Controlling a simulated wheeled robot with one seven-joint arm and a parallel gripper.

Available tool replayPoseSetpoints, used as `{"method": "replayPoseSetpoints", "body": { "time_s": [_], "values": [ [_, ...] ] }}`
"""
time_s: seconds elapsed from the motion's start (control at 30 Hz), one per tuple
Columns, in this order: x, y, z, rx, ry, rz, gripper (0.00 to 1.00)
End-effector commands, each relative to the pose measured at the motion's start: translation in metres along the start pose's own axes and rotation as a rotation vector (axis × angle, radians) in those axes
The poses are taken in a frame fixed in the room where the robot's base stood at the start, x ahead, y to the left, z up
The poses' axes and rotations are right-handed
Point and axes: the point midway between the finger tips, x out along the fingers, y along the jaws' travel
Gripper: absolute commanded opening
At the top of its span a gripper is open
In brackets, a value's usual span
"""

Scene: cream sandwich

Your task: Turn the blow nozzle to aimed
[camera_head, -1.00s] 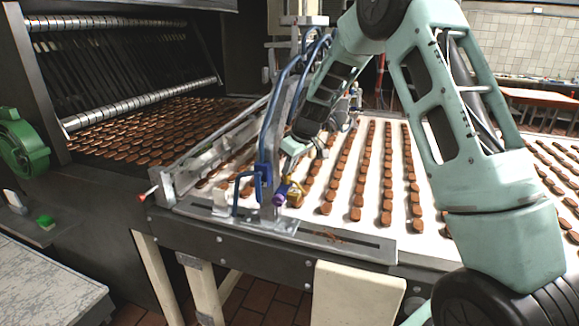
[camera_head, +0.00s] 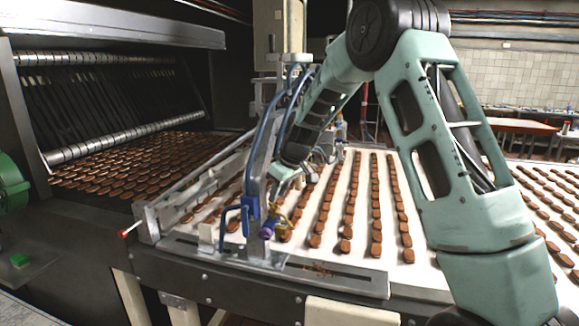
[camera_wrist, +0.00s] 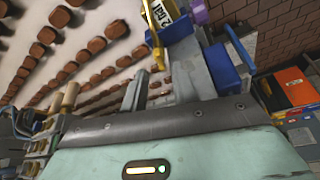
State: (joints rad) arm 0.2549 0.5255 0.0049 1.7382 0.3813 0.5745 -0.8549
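A metal post with blue hoses (camera_head: 262,150) stands at the near edge of the conveyor. Low on it are a blue bracket (camera_head: 250,206), a purple knob (camera_head: 267,231) and a small yellow part (camera_head: 282,222). I cannot tell which part is the blow nozzle or how it is aimed. My gripper is mostly hidden behind the post and hoses in the head view. In the wrist view my gripper (camera_wrist: 188,72) has its fingers apart, with grey and blue fixture parts between and beyond them. A yellow "2 bar" tag (camera_wrist: 160,15) and a purple piece (camera_wrist: 200,12) show ahead; contact is unclear.
The white conveyor belt (camera_head: 335,215) carries rows of brown biscuits. A dark machine with rollers (camera_head: 110,140) stands at left. A red-tipped rod (camera_head: 124,233) sticks out at the near edge. An orange box (camera_wrist: 290,82) shows right in the wrist view.

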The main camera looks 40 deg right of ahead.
Motion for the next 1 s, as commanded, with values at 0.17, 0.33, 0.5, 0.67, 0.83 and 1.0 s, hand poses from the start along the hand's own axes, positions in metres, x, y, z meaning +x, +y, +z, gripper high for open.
{"method": "replayPoseSetpoints", "body": {
  "time_s": [0.17, 0.33, 0.5, 0.67, 0.83, 1.0],
  "values": [
    [-0.041, 0.001, 0.0, -0.001, 0.005, 0.004, 0.29],
    [-0.081, 0.001, 0.0, -0.001, 0.005, 0.004, 0.29],
    [-0.117, 0.0, 0.001, 0.001, 0.003, 0.003, 0.29],
    [-0.138, 0.0, 0.0, 0.0, 0.001, 0.001, 0.29],
    [-0.148, 0.0, 0.0, 0.0, 0.0, 0.001, 0.29],
    [-0.149, 0.0, 0.0, 0.001, 0.0, 0.0, 0.29]
  ]
}}
